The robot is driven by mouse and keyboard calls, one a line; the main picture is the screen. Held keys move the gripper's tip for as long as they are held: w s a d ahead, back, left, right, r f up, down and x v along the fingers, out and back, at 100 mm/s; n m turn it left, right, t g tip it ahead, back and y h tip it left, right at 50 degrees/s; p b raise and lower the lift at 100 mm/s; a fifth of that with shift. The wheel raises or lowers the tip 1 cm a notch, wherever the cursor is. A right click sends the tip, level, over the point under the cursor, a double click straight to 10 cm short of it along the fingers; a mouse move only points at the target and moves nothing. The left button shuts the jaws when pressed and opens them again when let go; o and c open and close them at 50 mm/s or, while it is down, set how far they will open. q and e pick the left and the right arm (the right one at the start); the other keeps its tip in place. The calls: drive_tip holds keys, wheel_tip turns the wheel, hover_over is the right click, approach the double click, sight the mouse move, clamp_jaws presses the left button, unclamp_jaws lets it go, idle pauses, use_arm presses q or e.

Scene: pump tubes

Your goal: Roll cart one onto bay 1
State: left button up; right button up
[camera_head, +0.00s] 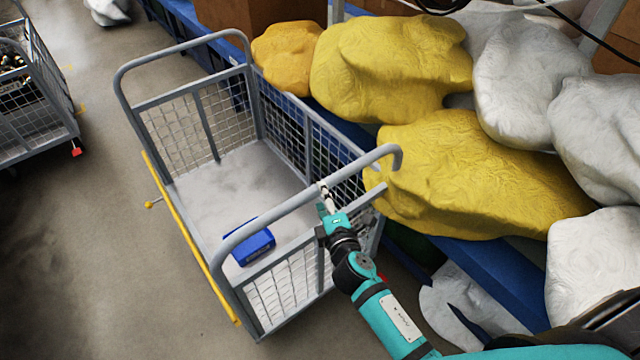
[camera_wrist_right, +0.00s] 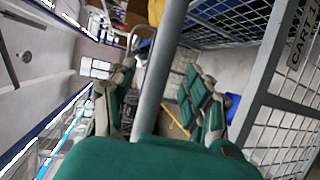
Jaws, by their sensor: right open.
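Cart one (camera_head: 250,325), a grey mesh-sided cart with raised tubular handles, stands in the middle of the head view. A plate reading "CART" (camera_wrist_right: 302,40) shows on its mesh frame in the right wrist view. My right gripper (camera_head: 328,203) is at the cart's near handle bar, toward its right end. In the wrist view, the spread fingers of my right gripper (camera_wrist_right: 155,88) lie on either side of the grey bar (camera_wrist_right: 158,65); contact cannot be told. My left gripper is out of view. No floor marking can be identified as bay 1.
A blue box (camera_head: 250,245) lies inside the cart. Yellow sacks (camera_head: 390,55) and white sacks (camera_head: 530,80) lie piled along the cart's right side on a blue rack (camera_head: 490,265). Another mesh cart (camera_head: 35,110) stands at far left. The floor between the carts is clear.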

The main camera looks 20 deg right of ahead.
drive_tip(key=shift+w+d+f, duration=0.1)
drive_tip(key=shift+w+f, duration=0.15)
drive_tip(key=shift+w, duration=0.9)
drive_tip(key=shift+w+f, duration=0.25)
drive_tip(key=shift+w, duration=0.9)
clamp_jaws()
